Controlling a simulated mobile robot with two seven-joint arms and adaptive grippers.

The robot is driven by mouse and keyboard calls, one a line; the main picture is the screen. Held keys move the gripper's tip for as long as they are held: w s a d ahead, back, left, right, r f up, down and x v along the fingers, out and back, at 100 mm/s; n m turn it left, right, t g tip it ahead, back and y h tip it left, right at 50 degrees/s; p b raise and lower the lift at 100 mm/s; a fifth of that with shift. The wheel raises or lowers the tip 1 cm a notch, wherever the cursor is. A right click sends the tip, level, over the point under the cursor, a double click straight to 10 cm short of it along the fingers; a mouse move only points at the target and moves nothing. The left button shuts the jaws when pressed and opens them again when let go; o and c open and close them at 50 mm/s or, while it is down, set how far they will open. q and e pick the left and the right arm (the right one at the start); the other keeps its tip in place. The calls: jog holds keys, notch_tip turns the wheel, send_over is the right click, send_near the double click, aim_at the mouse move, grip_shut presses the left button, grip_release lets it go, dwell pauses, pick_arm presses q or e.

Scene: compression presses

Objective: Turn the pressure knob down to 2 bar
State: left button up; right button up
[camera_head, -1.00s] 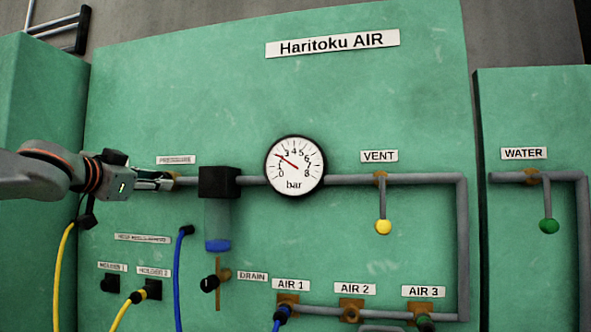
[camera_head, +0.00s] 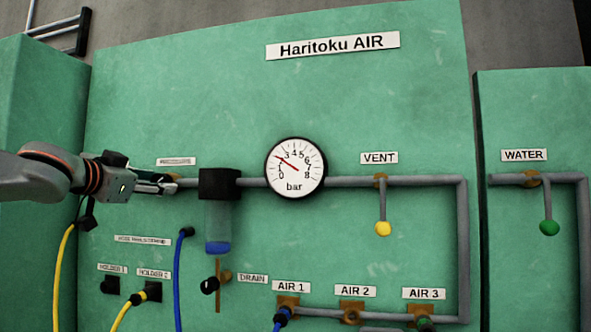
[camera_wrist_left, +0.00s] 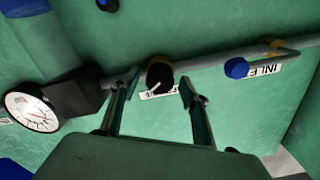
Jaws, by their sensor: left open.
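My left gripper (camera_head: 170,183) comes in from the left at the pipe, under the pressure label (camera_head: 176,161). In the left wrist view its fingers (camera_wrist_left: 158,84) are open, one on each side of a black pressure knob (camera_wrist_left: 160,72) with a pale pointer. I cannot tell whether the fingers touch it. The knob is hidden by the gripper in the head view. The round gauge (camera_head: 295,185) has its red needle up to the left between 1 and 3, near 2 bar. It also shows in the wrist view (camera_wrist_left: 28,118). My right gripper is out of view.
A black filter unit (camera_head: 219,184) sits right of my left gripper. The yellow vent lever (camera_head: 382,227) and green water lever (camera_head: 549,226) hang down. A blue inlet handle (camera_wrist_left: 237,68) is near the knob. Blue and yellow hoses (camera_head: 177,280) hang below.

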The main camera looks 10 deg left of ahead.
pick_arm(q)
jog(key=shift+s+a+r, duration=0.1)
jog(key=shift+s+r, duration=0.05)
jog(key=shift+s, duration=1.3)
jog(key=s+p, duration=0.1)
jog(key=s, duration=0.3)
jog(key=shift+s+a+p, duration=0.1)
jog(key=shift+a+p, duration=0.05)
jog(key=shift+p, duration=0.15)
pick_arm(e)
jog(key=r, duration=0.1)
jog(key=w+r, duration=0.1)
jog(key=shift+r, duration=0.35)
pick_arm(q)
jog(key=s+a, duration=0.1)
jog(key=s, duration=1.1)
jog(key=shift+w+f, duration=0.1)
jog(key=shift+f, duration=0.1)
